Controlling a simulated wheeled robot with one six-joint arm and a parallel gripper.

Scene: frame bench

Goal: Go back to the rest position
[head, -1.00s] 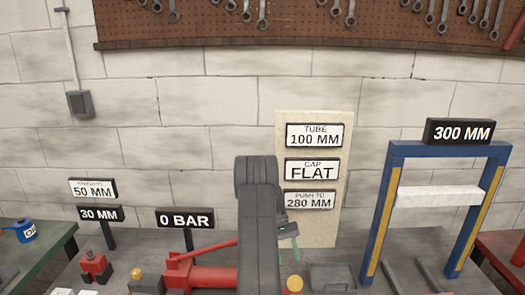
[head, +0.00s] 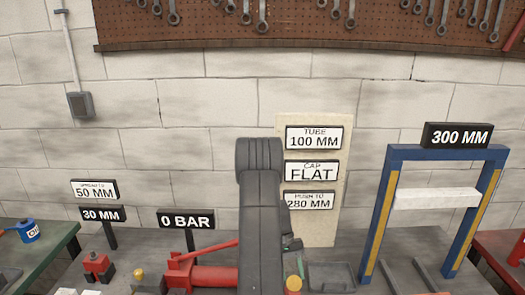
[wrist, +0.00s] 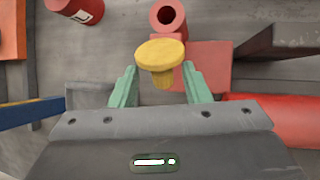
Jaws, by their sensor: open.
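My gripper (wrist: 161,80) is open, its two green fingers apart. A yellow round-headed piece with a short stem (wrist: 161,54) shows between and just past the fingertips in the wrist view. I see no finger touching it, and its exact depth is hard to tell. In the head view my dark arm covers the middle of the bench and hides most of the gripper. Only a small green part shows at the arm's right side.
A blue frame (head: 388,215) marked 300 MM stands at right. A red press-like tool (head: 210,278) lies left of my arm, beside the 0 BAR sign (head: 186,219). A board with signs (head: 322,228) stands behind. A red tube (wrist: 168,17) is near the gripper.

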